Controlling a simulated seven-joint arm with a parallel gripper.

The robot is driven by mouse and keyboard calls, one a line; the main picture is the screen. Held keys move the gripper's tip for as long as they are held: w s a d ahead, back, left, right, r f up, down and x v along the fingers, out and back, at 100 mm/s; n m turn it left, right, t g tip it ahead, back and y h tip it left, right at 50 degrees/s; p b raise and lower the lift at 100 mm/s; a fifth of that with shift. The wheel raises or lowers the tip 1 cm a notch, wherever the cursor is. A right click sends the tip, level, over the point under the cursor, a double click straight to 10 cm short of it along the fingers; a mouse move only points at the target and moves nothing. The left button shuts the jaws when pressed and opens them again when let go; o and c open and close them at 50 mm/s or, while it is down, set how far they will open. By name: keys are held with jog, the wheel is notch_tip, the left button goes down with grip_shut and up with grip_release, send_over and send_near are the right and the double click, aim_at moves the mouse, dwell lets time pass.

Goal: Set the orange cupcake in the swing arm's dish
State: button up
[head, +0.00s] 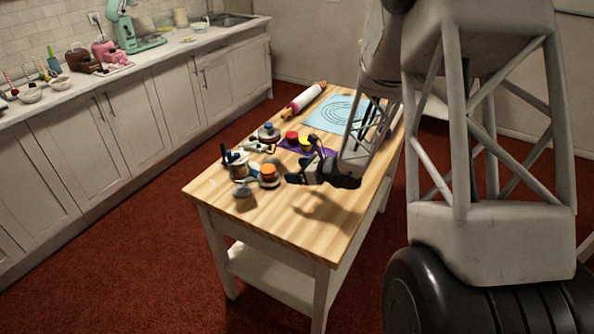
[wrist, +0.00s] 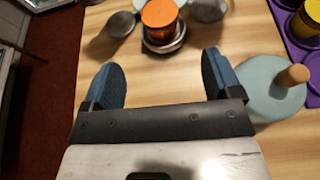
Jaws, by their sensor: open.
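The orange cupcake (head: 268,170) stands upright on a small dark, round dish (head: 268,182) near the left end of the table. In the wrist view the cupcake (wrist: 160,13) is at the top middle, on that dish (wrist: 165,42). My gripper (wrist: 163,75) is open and empty, its two blue fingers apart and pointing toward the cupcake, which lies beyond the fingertips. In the head view my gripper (head: 304,172) is low over the table, just right of the cupcake. Small grey dishes flank the cupcake, left (wrist: 120,23) and right (wrist: 208,9). I cannot tell which dish belongs to the swing arm.
A pale teal disc with a wooden knob (wrist: 272,90) stands close beside my right finger. A purple tray (wrist: 287,35) with red (head: 291,137) and yellow (head: 305,143) cupcakes lies behind. The table's front is clear.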

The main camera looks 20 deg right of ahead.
dwell(0.3)
jog(key=s+a+r+n+g+h, duration=0.1)
jog(key=s+a+r+n+g, duration=0.35)
jog(key=s+r+n, duration=0.45)
jog(key=s+a+r+n+g, duration=0.3)
jog(key=s+a+r+n, duration=0.25)
jog(key=s, duration=0.45)
jog(key=s+d+r+n+h, duration=0.2)
jog(key=s+r+n+h, duration=0.1)
jog(key=s, duration=0.4)
jog(key=s+d+r+n+h, duration=0.2)
jog(key=s+r+n+h, duration=0.1)
jog(key=s+n, duration=0.2)
jog(key=s+d+r+n+h, duration=0.2)
jog(key=s+r+n, duration=0.1)
jog(key=s, duration=0.6)
jog(key=shift+s+n+h, duration=0.35)
jog(key=shift+n+h, duration=0.05)
jog(key=shift+n, duration=0.25)
jog(key=shift+d+t, duration=0.1)
jog(key=shift+t, duration=0.15)
